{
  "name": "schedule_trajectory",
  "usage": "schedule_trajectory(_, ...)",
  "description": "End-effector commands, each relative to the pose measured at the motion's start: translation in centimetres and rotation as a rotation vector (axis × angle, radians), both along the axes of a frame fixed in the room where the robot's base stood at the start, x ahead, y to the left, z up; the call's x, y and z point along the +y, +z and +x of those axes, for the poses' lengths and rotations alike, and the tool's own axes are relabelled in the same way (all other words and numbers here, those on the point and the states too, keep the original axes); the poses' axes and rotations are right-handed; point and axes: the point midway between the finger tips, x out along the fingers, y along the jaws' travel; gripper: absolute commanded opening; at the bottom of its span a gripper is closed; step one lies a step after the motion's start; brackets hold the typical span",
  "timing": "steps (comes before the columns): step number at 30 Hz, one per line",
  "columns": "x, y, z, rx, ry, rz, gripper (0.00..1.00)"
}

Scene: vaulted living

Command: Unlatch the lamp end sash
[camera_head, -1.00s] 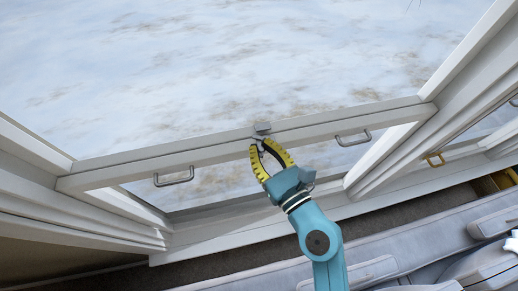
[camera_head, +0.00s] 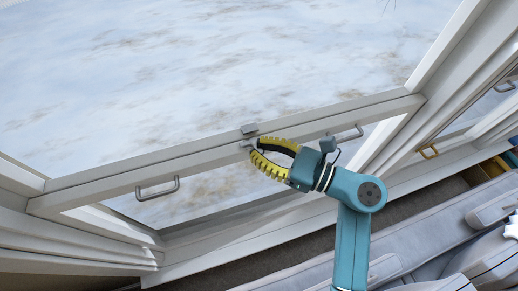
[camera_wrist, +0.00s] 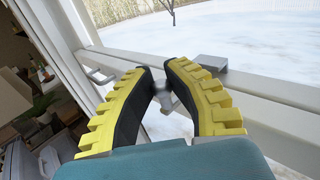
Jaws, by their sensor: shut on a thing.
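The sash (camera_head: 110,190) is a white-framed window with snow behind it; its rail also shows in the wrist view (camera_wrist: 270,115). A small grey latch lever (camera_wrist: 165,96) sits at the middle of the rail. A grey block (camera_head: 249,128) stands just above it on the upper rail, and shows in the wrist view too (camera_wrist: 208,68). My gripper (camera_head: 251,149) has its yellow-and-black fingers shut on the latch lever, with the fingertips hiding part of it. In the wrist view, my gripper (camera_wrist: 163,82) has the lever between its tips.
Grey pull handles sit on the rail to the left (camera_head: 157,188) and right (camera_head: 345,136) of the latch. A grey cushioned seat (camera_head: 420,235) lies below, near my arm.

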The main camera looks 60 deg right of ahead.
Motion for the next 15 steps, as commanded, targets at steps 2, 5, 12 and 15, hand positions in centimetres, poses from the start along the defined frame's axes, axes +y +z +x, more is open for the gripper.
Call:
schedule_trajectory(2,-0.03,0.19,-0.03,-0.003,0.001,-0.002,0.0)
schedule_trajectory(5,-0.03,0.19,-0.03,-0.003,0.0,-0.002,0.0)
schedule_trajectory(12,-0.03,0.17,-0.02,-0.002,0.0,-0.002,0.32)
schedule_trajectory(15,-0.03,0.12,-0.01,-0.001,0.0,-0.001,0.42)
